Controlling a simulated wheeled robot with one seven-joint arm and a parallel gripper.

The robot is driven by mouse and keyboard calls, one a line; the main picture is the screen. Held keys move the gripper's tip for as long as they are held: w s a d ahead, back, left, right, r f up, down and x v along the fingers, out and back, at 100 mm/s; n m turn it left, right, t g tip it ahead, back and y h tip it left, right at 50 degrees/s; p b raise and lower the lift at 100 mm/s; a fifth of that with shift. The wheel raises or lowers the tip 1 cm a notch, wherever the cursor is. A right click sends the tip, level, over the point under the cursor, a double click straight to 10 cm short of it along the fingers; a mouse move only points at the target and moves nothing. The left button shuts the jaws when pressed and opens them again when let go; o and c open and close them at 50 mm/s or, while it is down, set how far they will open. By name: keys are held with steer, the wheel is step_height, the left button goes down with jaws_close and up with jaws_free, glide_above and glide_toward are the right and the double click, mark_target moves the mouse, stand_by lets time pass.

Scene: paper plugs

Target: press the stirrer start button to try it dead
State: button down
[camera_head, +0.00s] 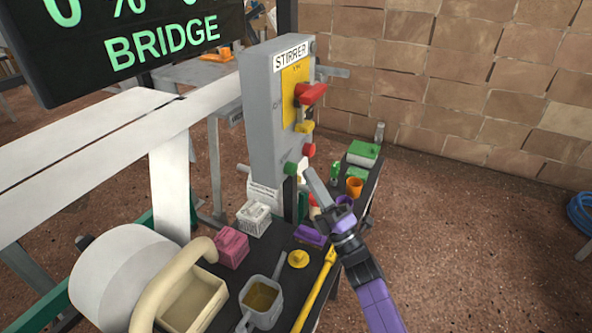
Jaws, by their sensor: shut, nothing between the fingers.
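The grey stirrer panel (268,117) stands upright with a white label reading STIRRER (291,57). A red handle (312,93) on a yellow plate (294,80) sticks out from its upper part, with a yellow part (304,127) below it. Low on the panel are a green button (290,168) and a red button (309,150). My gripper (306,170) is shut and empty, its tip just right of the green button and below the red one. I cannot tell whether the tip touches the green button.
A BRIDGE sign (161,46) hangs at upper left. The floor to the right is mostly clear.

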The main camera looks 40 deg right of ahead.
steer(key=shift+w, duration=0.1)
stand_by(0.7)
steer(key=shift+w+a+b, duration=0.15)
steer(key=shift+w+b, duration=0.15)
steer(key=shift+b, duration=0.15)
steer(key=shift+w+a+b, duration=0.2)
steer(key=shift+w+b, duration=0.15)
steer(key=shift+w, duration=0.1)
stand_by(0.7)
steer(key=shift+s, duration=0.1)
steer(key=shift+s+d, duration=0.35)
steer(key=shift+s, duration=0.45)
steer(key=shift+s, duration=0.1)
steer(key=s, duration=0.1)
steer(key=s+d, duration=0.1)
steer(key=s, duration=0.1)
steer(key=s+p, duration=0.1)
steer(key=shift+s+d, duration=0.25)
steer(key=shift+d, duration=0.1)
stand_by(0.9)
